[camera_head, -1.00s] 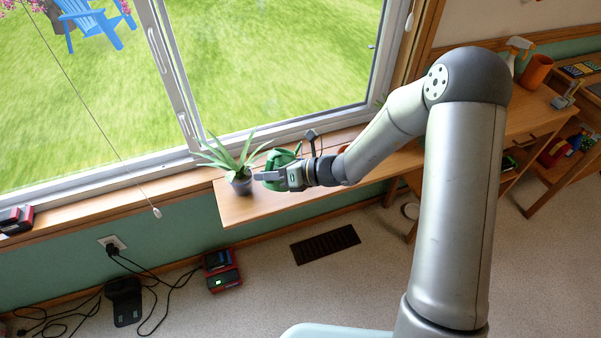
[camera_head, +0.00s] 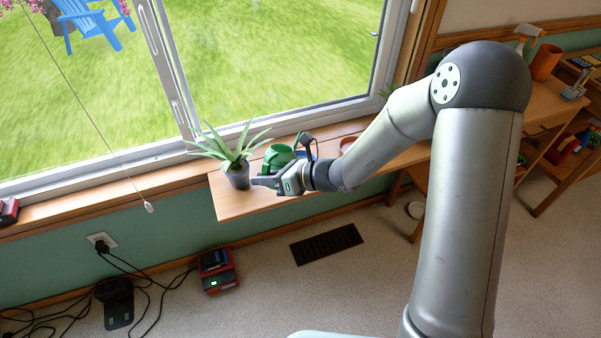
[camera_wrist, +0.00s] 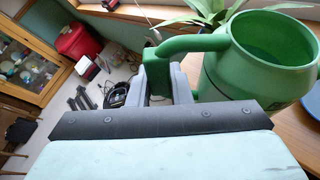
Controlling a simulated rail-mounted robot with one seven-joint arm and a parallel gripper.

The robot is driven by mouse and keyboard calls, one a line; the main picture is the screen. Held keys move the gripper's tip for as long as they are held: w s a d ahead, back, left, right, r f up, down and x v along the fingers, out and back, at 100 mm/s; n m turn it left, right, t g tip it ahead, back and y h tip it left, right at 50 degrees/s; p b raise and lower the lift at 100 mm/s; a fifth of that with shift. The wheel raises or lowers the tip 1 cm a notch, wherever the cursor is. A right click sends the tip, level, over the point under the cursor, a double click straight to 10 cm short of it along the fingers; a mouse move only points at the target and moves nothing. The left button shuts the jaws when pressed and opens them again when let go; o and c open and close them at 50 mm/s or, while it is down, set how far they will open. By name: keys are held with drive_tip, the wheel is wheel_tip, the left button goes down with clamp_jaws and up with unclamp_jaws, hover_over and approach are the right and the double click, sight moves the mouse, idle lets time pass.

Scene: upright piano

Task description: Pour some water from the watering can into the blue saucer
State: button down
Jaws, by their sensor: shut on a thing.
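The green watering can (camera_head: 278,157) is over the wooden shelf by the window, just right of the potted plant. It fills the right side of the wrist view (camera_wrist: 262,65), its wide opening facing up, looking roughly upright. My gripper (camera_head: 265,182) is at its near side. In the wrist view my gripper (camera_wrist: 158,88) is shut on the can's green handle. I cannot tell whether the can's base touches the shelf. A small blue patch (camera_head: 301,154), perhaps the blue saucer, shows behind my wrist, mostly hidden. The can's spout and any water are not clearly visible.
A spiky plant in a grey pot (camera_head: 237,176) stands close left of the can. A terracotta dish (camera_head: 347,143) lies farther right on the shelf, partly behind my arm. The window frame (camera_head: 290,128) bounds the shelf's back. A spray bottle and orange pot stand far right.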

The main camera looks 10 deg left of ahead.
drive_tip(key=shift+s+a+f+n+b, duration=0.15)
drive_tip(key=shift+f+n+b, duration=0.25)
drive_tip(key=shift+f+b, duration=0.65)
wheel_tip(320, 180, down, 7)
drive_tip(key=n+t+b, duration=0.2)
drive_tip(key=b, duration=1)
drive_tip(key=shift+w+r+h, duration=0.2)
drive_tip(key=shift+w+h, duration=0.1)
drive_tip(key=shift+w, duration=0.05)
drive_tip(key=shift+r, duration=0.1)
drive_tip(key=s+a+r+p, duration=0.1)
drive_tip(key=s+r+p, duration=0.1)
drive_tip(key=s+r, duration=0.3)
drive_tip(key=shift+w, duration=0.1)
